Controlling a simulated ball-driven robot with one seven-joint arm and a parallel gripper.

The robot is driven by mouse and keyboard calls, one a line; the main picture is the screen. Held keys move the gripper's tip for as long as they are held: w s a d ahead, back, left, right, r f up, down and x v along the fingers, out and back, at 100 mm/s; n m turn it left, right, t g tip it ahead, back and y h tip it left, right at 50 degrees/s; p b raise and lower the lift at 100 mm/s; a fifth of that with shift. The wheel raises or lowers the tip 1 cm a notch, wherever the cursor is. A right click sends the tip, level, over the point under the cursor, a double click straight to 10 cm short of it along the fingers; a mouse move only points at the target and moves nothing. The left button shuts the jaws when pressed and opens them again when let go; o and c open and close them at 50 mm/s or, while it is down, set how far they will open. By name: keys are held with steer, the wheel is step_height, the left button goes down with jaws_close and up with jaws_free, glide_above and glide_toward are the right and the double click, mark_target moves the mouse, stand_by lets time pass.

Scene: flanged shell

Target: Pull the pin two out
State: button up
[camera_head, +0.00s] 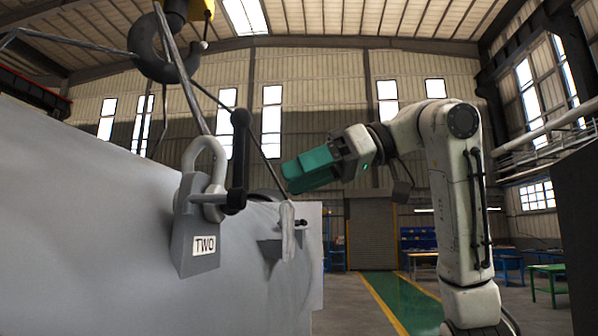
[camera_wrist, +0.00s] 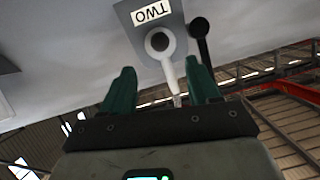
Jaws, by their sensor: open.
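In the wrist view the handle (camera_wrist: 201,38) lies to the right of the pale shackle (camera_wrist: 182,74), and the lug label (camera_wrist: 152,12) appears upside down. My gripper (camera_head: 287,178) has green fingers and is to the right of the handle in the head view, apart from it. In the wrist view my gripper (camera_wrist: 160,80) is open, with nothing held; the shackle shows beyond the fingertips.
The large grey shell (camera_head: 80,220) fills the left side. A crane hook (camera_head: 160,50) hangs above, with sling lines running down to the lugs. Another lug with a small dark pin (camera_head: 301,223) stands farther right.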

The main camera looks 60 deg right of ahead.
steer(key=p+x, duration=0.2)
steer(key=x, duration=0.8)
steer(key=shift+c, duration=0.4)
jaws_close()
steer(key=shift+s, duration=0.1)
steer(key=shift+s+d, duration=0.1)
steer(key=s+d, duration=0.3)
steer(key=s, duration=0.7)
steer(key=shift+d, duration=0.25)
stand_by(1.2)
